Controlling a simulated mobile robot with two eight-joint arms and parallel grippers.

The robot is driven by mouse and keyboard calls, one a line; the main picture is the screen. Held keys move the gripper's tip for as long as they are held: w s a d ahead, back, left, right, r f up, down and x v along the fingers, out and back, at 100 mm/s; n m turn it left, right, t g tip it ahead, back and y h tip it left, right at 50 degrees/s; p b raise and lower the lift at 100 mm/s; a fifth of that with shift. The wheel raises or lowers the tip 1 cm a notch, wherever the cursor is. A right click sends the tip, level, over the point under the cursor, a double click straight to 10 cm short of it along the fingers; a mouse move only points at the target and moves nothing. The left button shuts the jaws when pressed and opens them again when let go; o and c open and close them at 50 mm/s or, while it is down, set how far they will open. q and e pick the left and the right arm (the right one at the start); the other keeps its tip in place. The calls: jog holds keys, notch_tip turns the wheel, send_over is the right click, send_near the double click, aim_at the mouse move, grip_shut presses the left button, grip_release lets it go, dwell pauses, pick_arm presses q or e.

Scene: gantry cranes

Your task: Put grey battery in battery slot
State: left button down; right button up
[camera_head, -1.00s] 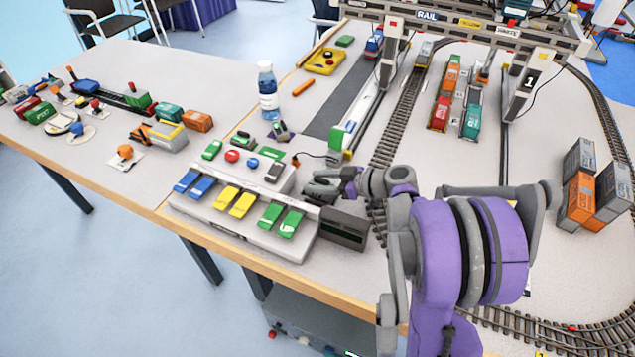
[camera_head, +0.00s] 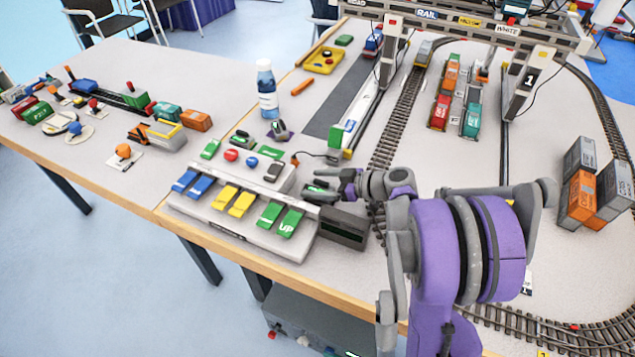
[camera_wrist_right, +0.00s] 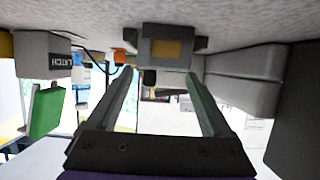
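My right gripper (camera_head: 322,190) is low over the table, at the right end of the grey control panel (camera_head: 238,232). In the right wrist view its two fingers (camera_wrist_right: 160,80) stand wide apart with nothing clamped between them. A grey block with a dull yellow patch (camera_wrist_right: 166,48) lies just beyond the fingertips in that view. I cannot tell whether it is the grey battery. A dark grey box (camera_head: 343,230) sits against the panel's right end, below the gripper; I cannot tell whether it is the battery slot. My left gripper is out of view.
Blue, yellow and green pedals line the panel. A green lever (camera_wrist_right: 46,112) by a box marked LATCH shows in the wrist view. Train track (camera_head: 395,125) runs close to the right of the gripper. A bottle (camera_head: 267,92) stands behind the panel. Stacked containers (camera_head: 595,185) stand far right.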

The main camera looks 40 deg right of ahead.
jog(key=shift+r, duration=0.3)
jog(key=shift+r+p, duration=0.5)
jog(key=shift+r, duration=0.05)
jog(key=p+v, duration=0.1)
jog(key=v, duration=1.1)
jog(key=shift+f, duration=0.15)
